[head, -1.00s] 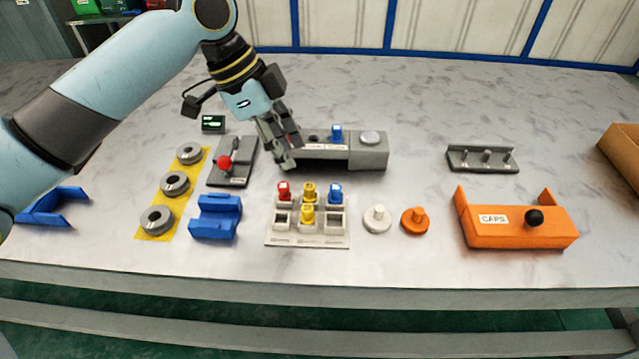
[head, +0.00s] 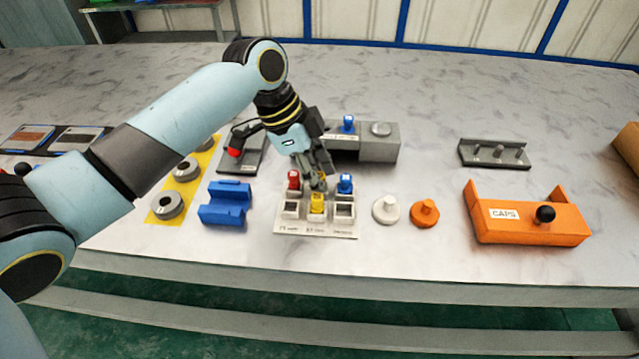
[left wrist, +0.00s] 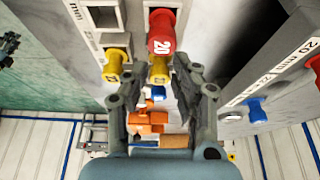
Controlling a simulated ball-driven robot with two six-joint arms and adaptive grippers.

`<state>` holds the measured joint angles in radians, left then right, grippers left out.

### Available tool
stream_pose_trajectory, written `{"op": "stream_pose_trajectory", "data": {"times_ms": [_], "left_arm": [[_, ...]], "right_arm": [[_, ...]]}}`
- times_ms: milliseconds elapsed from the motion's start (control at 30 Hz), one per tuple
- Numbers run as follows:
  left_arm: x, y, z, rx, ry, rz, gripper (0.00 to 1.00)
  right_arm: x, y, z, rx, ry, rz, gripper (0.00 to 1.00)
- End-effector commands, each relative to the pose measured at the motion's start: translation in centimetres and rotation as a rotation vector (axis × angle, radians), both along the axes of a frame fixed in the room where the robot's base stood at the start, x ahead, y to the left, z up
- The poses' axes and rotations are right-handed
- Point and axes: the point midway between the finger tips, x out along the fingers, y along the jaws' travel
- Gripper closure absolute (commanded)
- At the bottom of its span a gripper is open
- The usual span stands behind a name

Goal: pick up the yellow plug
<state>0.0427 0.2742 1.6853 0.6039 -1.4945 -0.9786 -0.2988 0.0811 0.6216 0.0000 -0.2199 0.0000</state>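One yellow plug (head: 317,204) stands in the front middle compartment of the white tray (head: 315,233). A second yellow plug (left wrist: 158,70) is in the middle of the rear row, mostly hidden by my left gripper in the head view. My left gripper (head: 318,182) points down over that rear plug. In the left wrist view its fingers (left wrist: 154,78) are apart, one on each side of the rear yellow plug; contact cannot be told. The front yellow plug (left wrist: 115,63) shows left of the fingers there. My right gripper is not in view.
A red plug (head: 293,181) and a blue plug (head: 345,183) stand close on either side of the gripper. A grey block (head: 378,150) with a blue plug is behind. A blue cradle (head: 225,205) is left; white (head: 386,209) and orange caps (head: 424,212) are right.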

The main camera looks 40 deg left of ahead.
Motion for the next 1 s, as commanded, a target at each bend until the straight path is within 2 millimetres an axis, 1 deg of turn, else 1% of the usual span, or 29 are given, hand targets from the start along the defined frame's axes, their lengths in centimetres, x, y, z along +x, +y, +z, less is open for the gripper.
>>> {"op": "stream_pose_trajectory", "data": {"times_ms": [33, 100, 167, 567, 667, 767, 867, 900, 1000], "left_arm": [[0.0, 0.0, 0.0, 0.0, 0.0, 0.0, 0.82], [0.0, 0.0, 0.0, 0.0, 0.0, 0.0, 0.91], [0.0, 0.0, 0.0, 0.0, 0.0, 0.0, 0.98], [0.0, 0.0, 0.3, 0.0, 0.0, 0.0, 0.98], [0.0, 0.1, 0.9, 0.0, 0.0, 0.0, 0.98], [0.0, 0.1, 2.3, 0.001, -0.001, -0.001, 0.98], [0.1, 0.0, 4.3, 0.003, -0.004, -0.002, 0.99], [0.0, -1.2, 4.7, -0.006, -0.002, -0.002, 0.99], [0.1, -3.4, 6.0, -0.007, -0.004, -0.002, 0.98]], "right_arm": [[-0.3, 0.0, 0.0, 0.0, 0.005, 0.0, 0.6], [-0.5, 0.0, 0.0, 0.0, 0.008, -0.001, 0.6], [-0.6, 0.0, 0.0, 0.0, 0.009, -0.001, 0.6], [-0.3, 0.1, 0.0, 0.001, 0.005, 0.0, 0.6], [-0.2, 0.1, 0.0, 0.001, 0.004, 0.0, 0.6], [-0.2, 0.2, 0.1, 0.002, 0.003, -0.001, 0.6], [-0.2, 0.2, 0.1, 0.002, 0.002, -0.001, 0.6], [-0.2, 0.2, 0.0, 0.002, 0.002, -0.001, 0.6], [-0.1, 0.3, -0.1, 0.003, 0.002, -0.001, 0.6]]}}
